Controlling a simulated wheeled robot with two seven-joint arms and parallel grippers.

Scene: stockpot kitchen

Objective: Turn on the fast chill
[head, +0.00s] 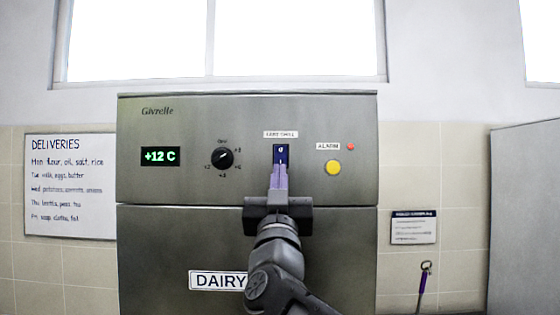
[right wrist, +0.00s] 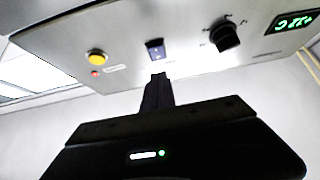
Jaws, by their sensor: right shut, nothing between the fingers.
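The fast chill switch (head: 281,153) is a small dark blue rocker under a "FAST CHILL" label on the steel fridge panel (head: 190,185). In the right wrist view the switch (right wrist: 155,48) shows just beyond my fingertips. My right gripper (head: 278,168) is shut and empty, its purple fingers just below the switch in the head view and covering its lower part. In the right wrist view the gripper (right wrist: 157,78) points at the panel. I cannot tell whether the fingertips touch the switch. My left gripper is not in view.
Left of the switch are a black dial (head: 222,158) and a green display (head: 160,156) reading +12 C. To the right are a yellow alarm button (head: 333,167) and a small red light (head: 351,147). A "DAIRY" label (head: 217,281) is on the door below.

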